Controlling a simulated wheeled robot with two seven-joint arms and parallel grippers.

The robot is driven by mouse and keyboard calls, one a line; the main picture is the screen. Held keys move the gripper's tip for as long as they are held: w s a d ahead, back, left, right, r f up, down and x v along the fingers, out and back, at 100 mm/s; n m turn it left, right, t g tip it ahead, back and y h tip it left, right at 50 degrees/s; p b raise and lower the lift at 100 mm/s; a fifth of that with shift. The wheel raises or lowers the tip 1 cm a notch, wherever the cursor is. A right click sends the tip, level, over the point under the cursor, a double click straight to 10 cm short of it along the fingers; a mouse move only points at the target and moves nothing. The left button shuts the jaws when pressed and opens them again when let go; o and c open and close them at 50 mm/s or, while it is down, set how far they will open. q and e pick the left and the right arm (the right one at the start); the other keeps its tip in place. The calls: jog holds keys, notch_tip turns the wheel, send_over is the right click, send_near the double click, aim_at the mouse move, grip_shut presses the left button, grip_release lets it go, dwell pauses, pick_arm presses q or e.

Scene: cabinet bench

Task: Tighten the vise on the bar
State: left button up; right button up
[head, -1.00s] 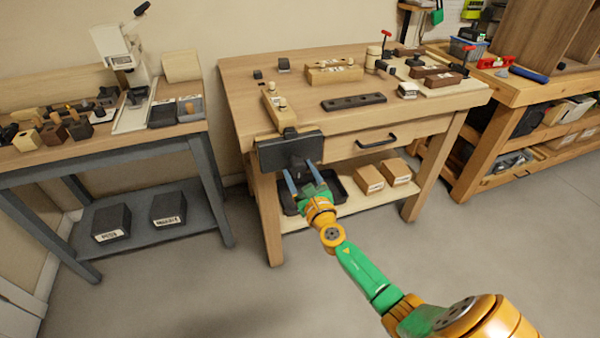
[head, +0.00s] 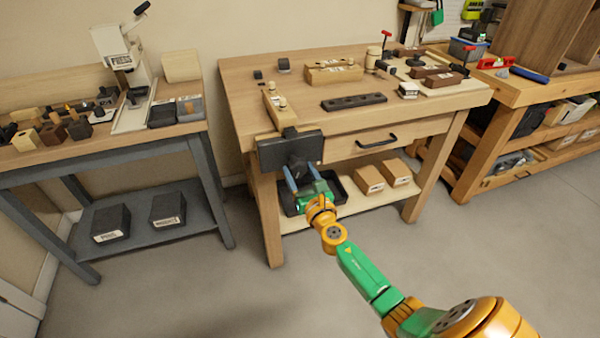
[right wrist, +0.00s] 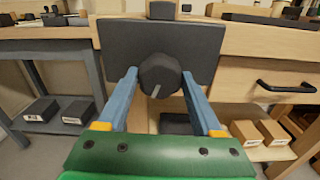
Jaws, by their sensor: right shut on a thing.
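The vise's dark front jaw (head: 290,150) is a flat plate on the front left corner of the wooden bench; it also shows in the right wrist view (right wrist: 115,45). A round dark knob (right wrist: 160,76) with a light mark line sits at the plate's middle. My right gripper (head: 300,172) has its blue fingers on either side of the knob and is shut on it. A small dark upright piece (right wrist: 162,10) shows above the jaw's top edge; I cannot tell whether it is the bar or how tightly it is held. My left gripper is not in view.
A drawer with a black handle (head: 378,140) is right of the vise. Below are a dark tray (head: 352,190) and two cardboard boxes (head: 369,180) on the shelf. A grey-legged bench (head: 100,148) stands left. The floor in front is clear.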

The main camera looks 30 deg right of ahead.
jog(key=shift+m, duration=1.1)
jog(key=o, duration=1.2)
jog(key=shift+s+a, duration=0.15)
jog(key=shift+s, duration=0.35)
jog(key=v, duration=0.6)
jog(key=shift+p, duration=0.3)
jog(key=shift+f, duration=0.1)
